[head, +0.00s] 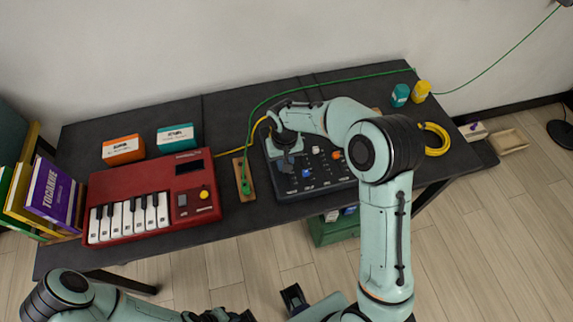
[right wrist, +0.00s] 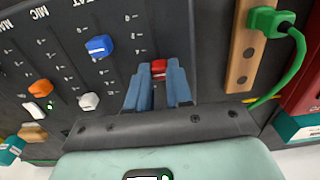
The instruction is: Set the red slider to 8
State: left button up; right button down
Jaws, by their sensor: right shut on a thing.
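The red slider knob (right wrist: 159,69) shows in the right wrist view between the two blue-grey fingers of my right gripper (right wrist: 159,76), which is shut on it. The knob sits on the dark mixer panel (right wrist: 68,65); the fingers and gripper body hide part of its track. I cannot read the scale value beside it. In the head view my right gripper (head: 286,162) is over the left part of the panel (head: 318,184), and the red knob is hidden. Only part of my left gripper (head: 222,315) shows at the bottom edge, away from the table.
Blue (right wrist: 99,46), white (right wrist: 89,101) and orange (right wrist: 40,88) knobs stand on nearby tracks. A wooden strip with a green plug (head: 244,176) lies left of the panel, beside a red keyboard (head: 150,195). A yellow cable coil (head: 437,140) lies right.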

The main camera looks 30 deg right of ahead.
jog(key=shift+w+d, duration=0.25)
jog(key=shift+w, duration=0.75)
jog(key=shift+s, duration=0.3)
jog(key=c, duration=1.4)
grip_release()
jog(key=shift+s, duration=0.1)
pick_arm(q)
jog(key=shift+w+d+r, duration=0.1)
jog(key=shift+w+r, duration=0.1)
jog(key=shift+w, duration=0.25)
pick_arm(e)
jog(key=o, duration=0.4)
pick_arm(q)
jog(key=shift+w+r+p, duration=0.3)
jog(key=shift+r+p, duration=0.35)
jog(key=shift+r, duration=0.05)
pick_arm(e)
notch_tip(320, 180, up, 14)
jog(key=shift+f, duration=0.25)
